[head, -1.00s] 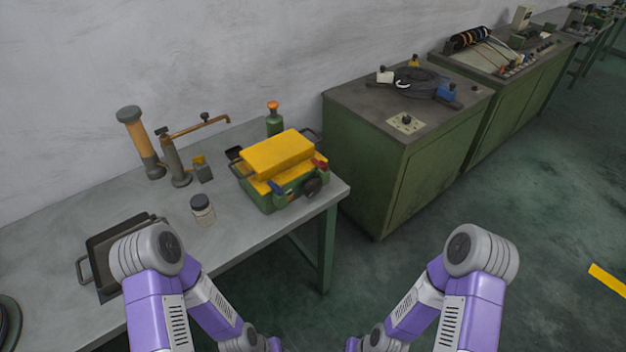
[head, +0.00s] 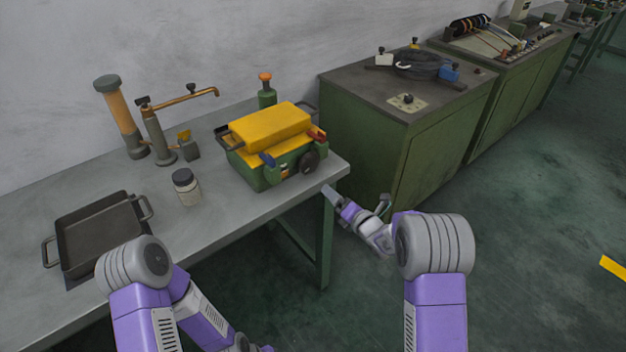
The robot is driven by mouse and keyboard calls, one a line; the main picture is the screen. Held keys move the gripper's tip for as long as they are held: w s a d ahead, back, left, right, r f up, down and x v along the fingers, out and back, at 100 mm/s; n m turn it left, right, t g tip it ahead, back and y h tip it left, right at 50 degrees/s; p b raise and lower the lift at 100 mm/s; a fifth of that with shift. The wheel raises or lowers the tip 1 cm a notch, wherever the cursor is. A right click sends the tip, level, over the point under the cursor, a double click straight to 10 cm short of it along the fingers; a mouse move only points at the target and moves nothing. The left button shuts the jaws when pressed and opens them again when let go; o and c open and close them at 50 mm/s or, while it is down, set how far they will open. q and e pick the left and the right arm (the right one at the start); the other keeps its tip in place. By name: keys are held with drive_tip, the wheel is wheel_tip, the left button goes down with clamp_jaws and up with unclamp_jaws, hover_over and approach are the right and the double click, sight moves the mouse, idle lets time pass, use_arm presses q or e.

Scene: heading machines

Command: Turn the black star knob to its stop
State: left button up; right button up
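A black knob (head: 308,161) sits on the right end of the front of a green box with a yellow top (head: 270,127), on the grey workbench. It looks round and dark; its star shape is too small to make out. My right gripper (head: 331,193) is below and to the right of the knob, by the bench's front right corner, apart from the knob. Its fingers are too small to tell whether they are open. My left arm is bent at the lower left and its gripper is out of the picture.
On the workbench (head: 237,215) stand a dark tray (head: 100,236), a jar with a black lid (head: 187,187) and an orange-and-grey cylinder (head: 120,117). A green cabinet (head: 360,150) stands right of the bench, with a small black knob on a plate (head: 407,99).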

sight(312, 167)
drive_tip(key=shift+w+a+r+n+t+y+b, duration=0.15)
drive_tip(key=shift+w+a+r+n+y+b, duration=0.35)
drive_tip(key=shift+w+a+r+n, duration=0.65)
drive_tip(key=shift+w+a+r+n+t+y+b, duration=0.1)
drive_tip(key=shift+w+a+r+n+y+b, duration=0.4)
drive_tip(key=shift+w+a+r+n, duration=0.7)
drive_tip(key=shift+w+a+r+n+t+y+b, duration=0.15)
drive_tip(key=shift+w+a+r+n+y+b, duration=0.35)
drive_tip(key=shift+w+a+n, duration=1)
drive_tip(key=shift+d+r+n, duration=0.2)
drive_tip(key=shift+n, duration=0.05)
drive_tip(key=shift+c, duration=0.2)
drive_tip(key=c, duration=1)
drive_tip(key=m, duration=0.5)
drive_tip(key=shift+m, duration=0.4)
drive_tip(key=shift+f, duration=0.1)
drive_tip(key=o, duration=1)
drive_tip(key=shift+o, duration=0.2)
drive_tip(key=shift+f, duration=0.1)
